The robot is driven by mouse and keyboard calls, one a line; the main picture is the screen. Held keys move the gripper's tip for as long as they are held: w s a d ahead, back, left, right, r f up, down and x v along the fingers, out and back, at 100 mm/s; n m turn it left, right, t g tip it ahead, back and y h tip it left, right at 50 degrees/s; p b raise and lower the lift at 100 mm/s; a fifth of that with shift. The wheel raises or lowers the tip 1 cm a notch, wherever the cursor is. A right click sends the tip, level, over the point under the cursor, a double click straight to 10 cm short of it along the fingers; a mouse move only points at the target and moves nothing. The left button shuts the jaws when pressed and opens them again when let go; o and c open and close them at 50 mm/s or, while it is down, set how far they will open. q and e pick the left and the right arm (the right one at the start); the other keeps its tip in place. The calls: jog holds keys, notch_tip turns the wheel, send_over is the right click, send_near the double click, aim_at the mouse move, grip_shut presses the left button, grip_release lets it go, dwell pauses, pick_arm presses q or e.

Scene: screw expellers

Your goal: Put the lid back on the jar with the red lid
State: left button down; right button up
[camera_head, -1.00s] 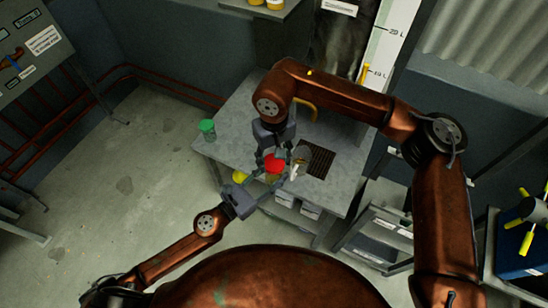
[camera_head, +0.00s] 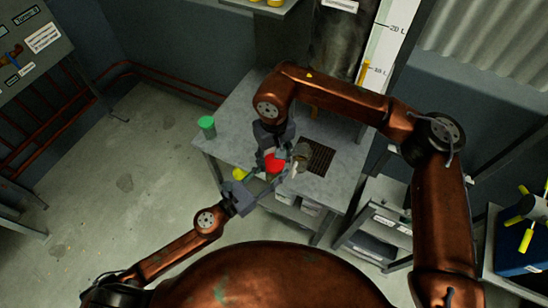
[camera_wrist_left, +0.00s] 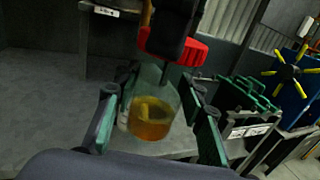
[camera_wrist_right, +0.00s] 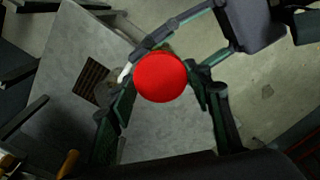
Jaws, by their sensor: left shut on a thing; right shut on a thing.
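The glass jar (camera_wrist_left: 152,112) holds amber liquid and stands upright between the fingers of my left gripper (camera_wrist_left: 157,118), which is shut on it. The red lid (camera_wrist_left: 174,46) is at the jar's mouth, slightly tilted in the left wrist view; I cannot tell whether it is seated. My right gripper (camera_wrist_right: 168,88) comes from above and is shut on the red lid, whose round top (camera_wrist_right: 161,77) faces the right wrist camera. In the head view the lid (camera_head: 274,163) is at the table's front edge, between both grippers (camera_head: 272,152) (camera_head: 262,183), and mostly hides the jar.
A green-lidded jar (camera_head: 207,127) stands at the table's left corner. A yellow object (camera_head: 239,174) is near the front edge. A dull cylindrical object (camera_head: 302,152) and a dark grate (camera_head: 318,157) lie to the right. The grey table (camera_head: 236,118) is clear at the back left.

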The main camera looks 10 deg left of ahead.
jog(key=shift+f, duration=0.35)
